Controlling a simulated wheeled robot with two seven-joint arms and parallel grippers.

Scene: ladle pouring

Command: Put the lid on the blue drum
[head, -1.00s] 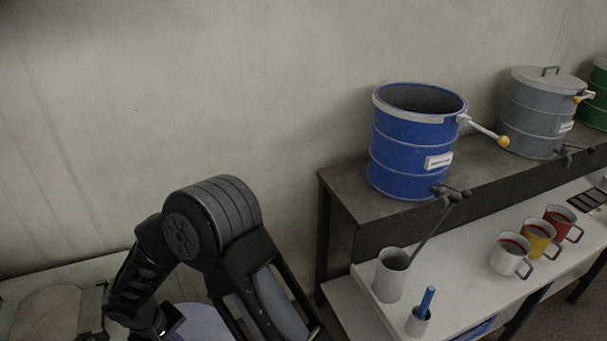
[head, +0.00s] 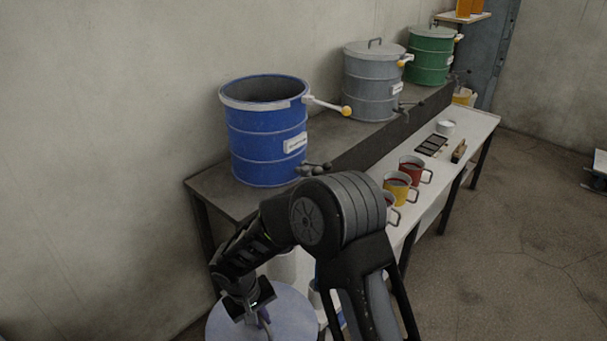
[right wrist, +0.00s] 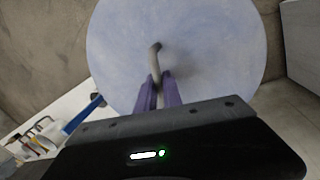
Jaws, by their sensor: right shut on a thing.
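The blue drum (head: 262,150) stands upright on the dark raised shelf, and its top is open. The lid (head: 222,322) is a pale blue disc at the bottom of the head view, in front of and below the drum. It fills much of the right wrist view (right wrist: 215,45). My right gripper (head: 264,320) is shut on the lid's bent grey handle (right wrist: 155,62), and the purple fingers (right wrist: 159,90) sit on either side of it. The lid is apart from the drum. The lid's near edge is cut off in the head view. My left gripper is not in view.
A lever with a yellow knob (head: 346,111) sticks out from the blue drum's rim. Lidded grey (head: 370,85) and green (head: 430,58) drums stand farther along the shelf. Mugs, including a red one (head: 411,170), stand on the lower white table (head: 455,160). Open floor lies right.

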